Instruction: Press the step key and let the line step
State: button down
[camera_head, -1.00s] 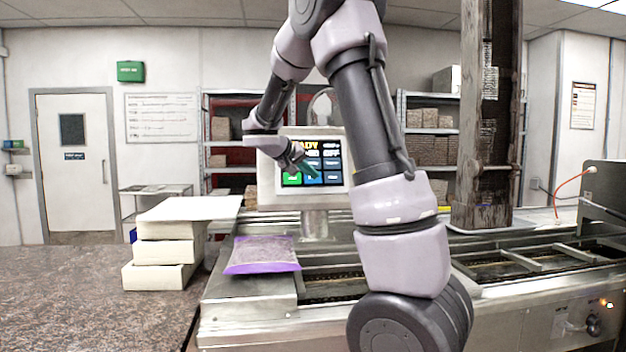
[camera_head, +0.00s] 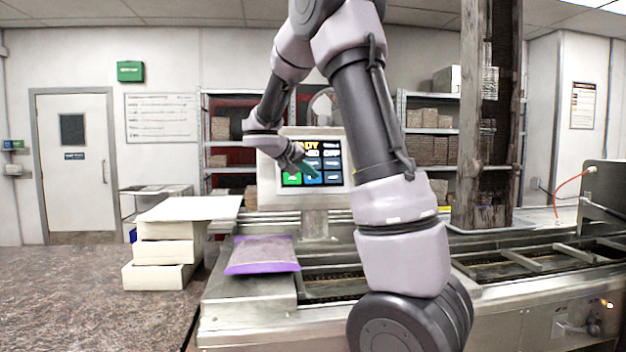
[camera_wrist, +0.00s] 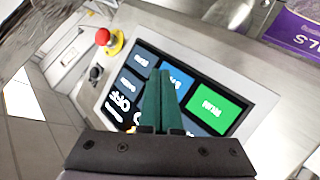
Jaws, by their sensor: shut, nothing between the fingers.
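The control panel (camera_head: 271,187) stands behind the line with a lit screen of coloured keys. In the wrist view the panel (camera_wrist: 245,85) shows a green key (camera_wrist: 208,103), a blue key (camera_wrist: 180,79) and several dark keys. My gripper (camera_head: 312,172) is shut and empty, its fingertips in front of the screen's lower part. In the wrist view my gripper's green fingers (camera_wrist: 159,76) overlap the blue key's left side. I cannot tell whether the tips touch the screen. The key labels are upside down in the wrist view and hard to read; the fingers hide part of the screen.
A red stop button (camera_wrist: 103,37) and a dark knob (camera_wrist: 95,73) sit on the panel beside the screen. A purple-edged packet (camera_head: 262,254) lies on the line's near left end. White boxes (camera_head: 162,252) are stacked on the left counter. The conveyor (camera_head: 520,262) runs to the right.

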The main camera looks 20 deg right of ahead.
jog(key=shift+w, duration=0.15)
jog(key=shift+w+d+f, duration=0.1)
jog(key=shift+w, duration=0.15)
jog(key=shift+w+d+f, duration=0.1)
jog(key=shift+w+f, duration=0.05)
jog(key=shift+w, duration=0.1)
dwell(0.6)
dwell(0.3)
jog(key=shift+s+a+r, duration=0.2)
jog(key=shift+s+r, duration=0.05)
jog(key=shift+s, duration=0.4)
jog(key=s, duration=0.1)
jog(key=s+a+r, duration=0.1)
jog(key=s, duration=0.2)
jog(key=shift+s+a+r, duration=0.15)
jog(key=shift+s+r, duration=0.15)
jog(key=shift+r, duration=0.05)
